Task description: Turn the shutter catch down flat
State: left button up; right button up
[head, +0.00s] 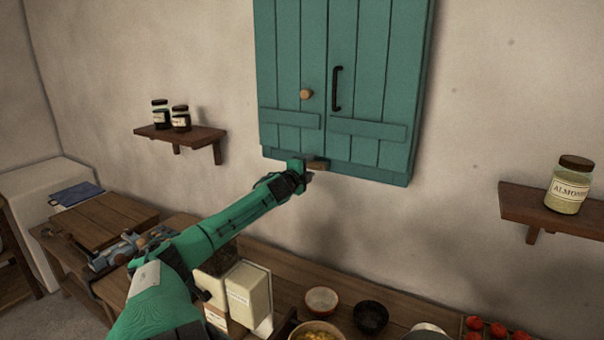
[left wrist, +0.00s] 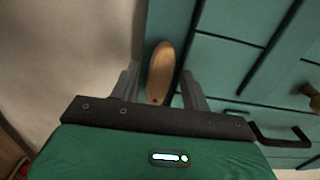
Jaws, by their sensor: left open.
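The teal shutter (head: 342,80) hangs on the wall, with a black handle and a round wooden knob. The shutter catch (head: 317,165) is a small oblong wooden piece at its bottom edge, partly hidden by my left gripper in the head view. In the left wrist view the whole catch (left wrist: 161,72) shows, its long side roughly along the shutter's bottom edge. My left gripper (head: 306,172) is open at the catch. In the wrist view its fingers (left wrist: 162,88) stand on either side of the catch, with gaps; contact is not visible. My right gripper is not in view.
A shelf (head: 180,134) with two dark jars is at left; another (head: 556,210) holds an almond jar (head: 571,184). The counter below carries cream canisters (head: 249,293), a pale bowl (head: 321,299), a dark bowl (head: 370,316) and red produce.

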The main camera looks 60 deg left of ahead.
pick_arm(q)
jog(key=shift+b+v, duration=0.4)
jog(key=shift+v, duration=0.65)
jog(key=b+v, duration=0.1)
jog(key=v, duration=1)
jog(key=shift+s+b, duration=0.25)
jog(key=shift+b, duration=0.1)
jog(key=shift+d+r, duration=0.1)
jog(key=shift+r, duration=0.05)
